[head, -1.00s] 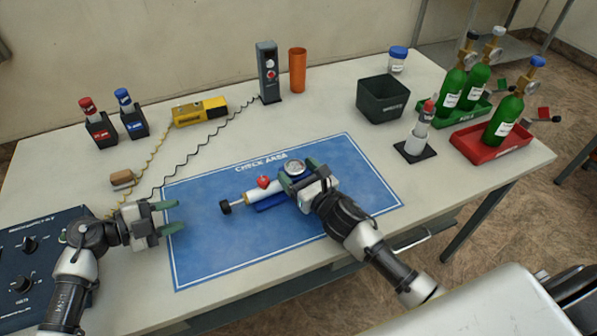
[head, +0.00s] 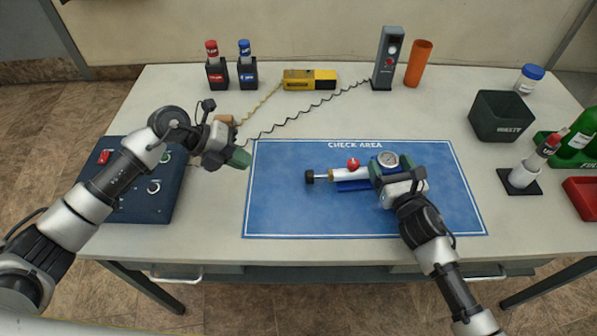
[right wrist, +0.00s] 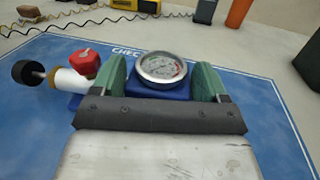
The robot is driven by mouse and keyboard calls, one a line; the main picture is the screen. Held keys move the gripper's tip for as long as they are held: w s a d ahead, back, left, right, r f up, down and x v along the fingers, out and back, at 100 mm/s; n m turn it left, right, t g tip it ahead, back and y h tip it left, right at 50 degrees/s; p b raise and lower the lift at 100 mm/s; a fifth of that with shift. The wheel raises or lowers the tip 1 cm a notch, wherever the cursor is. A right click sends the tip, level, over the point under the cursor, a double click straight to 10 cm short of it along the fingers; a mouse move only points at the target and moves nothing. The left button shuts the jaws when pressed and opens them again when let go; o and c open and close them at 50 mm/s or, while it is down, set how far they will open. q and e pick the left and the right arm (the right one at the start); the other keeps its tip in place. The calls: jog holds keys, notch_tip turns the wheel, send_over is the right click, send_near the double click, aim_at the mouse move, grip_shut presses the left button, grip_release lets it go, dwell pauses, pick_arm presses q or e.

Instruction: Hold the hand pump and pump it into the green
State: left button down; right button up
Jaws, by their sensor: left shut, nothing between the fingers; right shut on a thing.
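The hand pump (head: 343,174) lies on the blue check-area mat (head: 290,215). It has a white barrel, a blue base, a red knob (head: 353,163) and a black plunger handle (head: 310,176) at its left end. Its round gauge (head: 388,159) is at the right end; the gauge also shows in the right wrist view (right wrist: 161,68), its reading too small to tell. My right gripper (head: 388,172) is shut on the pump's gauge end, green fingers on either side of the gauge. My left gripper (head: 240,158) is shut and empty, above the table left of the mat, apart from the plunger handle.
A dark blue control box (head: 150,200) lies under my left arm. Red and blue bottles (head: 245,65), a yellow device (head: 309,79) and a grey meter (head: 387,60) stand at the back. A dark waste bin (head: 502,116) is at the right. The mat's left part is clear.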

aim_at(308, 172)
pick_arm(q)
jog(key=x, duration=0.9)
jog(key=shift+s+d+f, duration=0.1)
jog(key=shift+d, duration=0.05)
jog(key=d, duration=0.3)
jog(key=shift+w+d+f, duration=0.2)
jog(key=shift+w+f, duration=0.05)
jog(key=shift+w, duration=0.05)
jog(key=shift+d, duration=0.5)
jog(key=shift+w+d, duration=0.15)
jog(key=shift+d, duration=0.85)
jog(key=shift+w+d, duration=0.1)
jog(key=shift+d, duration=0.9)
